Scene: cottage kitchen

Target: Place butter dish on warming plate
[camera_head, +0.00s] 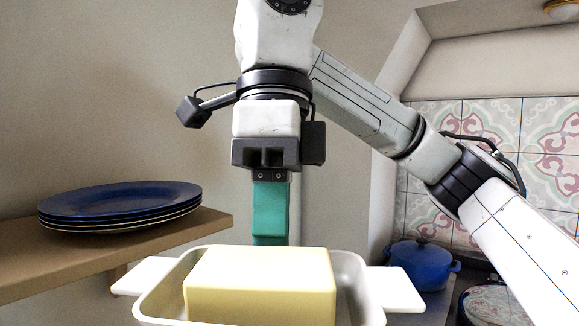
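The butter dish (404,291) is a pale dish with a raised rim and a flat handle on each side. It holds a large yellow block of butter (262,287) and fills the lower middle of the view; its underside and support are out of view. My gripper (270,238) points straight down behind the dish. Its teal finger part reaches the far rim, and the tips are hidden behind the dish and butter. I cannot tell whether it grips the rim.
A stack of dark blue plates (120,203) sits on a wooden shelf (205,228) at the left. A blue lidded pot (421,265) stands on a counter at the back right, below patterned wall tiles (545,150). My arm crosses the right side.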

